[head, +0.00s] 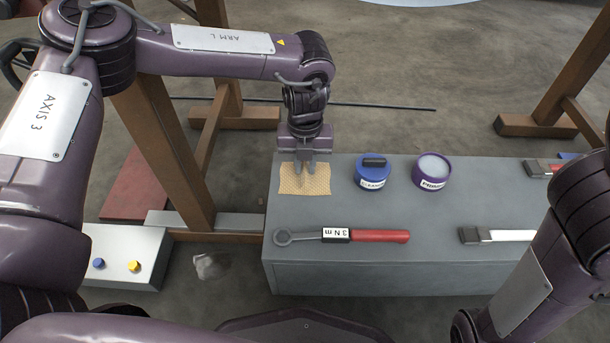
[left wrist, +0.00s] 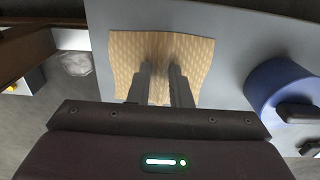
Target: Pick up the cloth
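The cloth (head: 291,181) is a tan, patterned square lying on the left end of the grey bench top. It also shows in the left wrist view (left wrist: 125,60), with a raised fold running up its middle. My left gripper (head: 305,177) points down over the cloth, its two fingers at the cloth. In the left wrist view the fingers (left wrist: 160,82) stand a little apart, with cloth visible between them. The frames do not show whether they pinch the fold. My right arm (head: 535,270) is at the lower right; its gripper is out of the picture.
A blue tin (head: 372,183) and a purple tin (head: 431,185) stand right of the cloth. A red-handled torque wrench (head: 375,236) lies in front. A brush (head: 478,236) lies near the right arm, another red-handled one (head: 540,168) behind. A control box (head: 120,245) is at left.

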